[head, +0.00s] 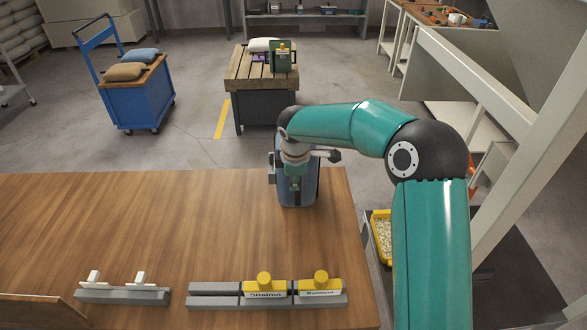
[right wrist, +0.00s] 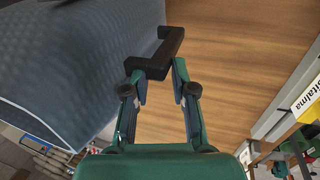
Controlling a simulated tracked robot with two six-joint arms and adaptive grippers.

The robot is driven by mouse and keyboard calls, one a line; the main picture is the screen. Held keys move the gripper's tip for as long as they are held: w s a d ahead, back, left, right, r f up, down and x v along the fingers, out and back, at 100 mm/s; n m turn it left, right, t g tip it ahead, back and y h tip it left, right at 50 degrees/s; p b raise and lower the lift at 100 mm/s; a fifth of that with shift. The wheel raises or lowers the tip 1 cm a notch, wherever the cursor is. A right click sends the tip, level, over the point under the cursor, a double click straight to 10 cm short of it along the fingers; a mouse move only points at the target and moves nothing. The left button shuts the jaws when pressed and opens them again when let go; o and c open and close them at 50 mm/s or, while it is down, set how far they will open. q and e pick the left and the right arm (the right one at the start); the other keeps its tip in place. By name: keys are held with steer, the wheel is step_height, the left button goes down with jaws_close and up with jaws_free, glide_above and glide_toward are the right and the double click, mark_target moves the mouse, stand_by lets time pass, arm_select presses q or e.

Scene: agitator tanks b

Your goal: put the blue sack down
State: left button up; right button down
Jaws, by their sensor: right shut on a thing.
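In the right wrist view my right gripper (right wrist: 157,75) is shut on the handle. I cannot tell whether the sack's underside touches the table. My left gripper is not in view.
Grey rails with yellow-knobbed labelled blocks (head: 264,287) and white pieces (head: 94,279) lie along the table's near side. A blue cart (head: 140,98) with two sacks and a slatted wooden stand (head: 250,75) are beyond. The table's middle is clear.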

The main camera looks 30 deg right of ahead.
steer(key=c, duration=1.3)
jaws_free()
steer(key=shift+s+f, duration=0.1)
steer(key=shift+f, duration=0.15)
steer(key=o, duration=0.4)
steer(key=shift+r, duration=0.1)
steer(key=shift+c, duration=0.2)
steer(key=shift+r, duration=0.1)
steer(key=b+v, duration=0.1)
steer(key=v, duration=1)
steer(key=shift+r, duration=0.4)
steer(key=shift+s+a, duration=0.1)
steer(key=shift+a, duration=0.05)
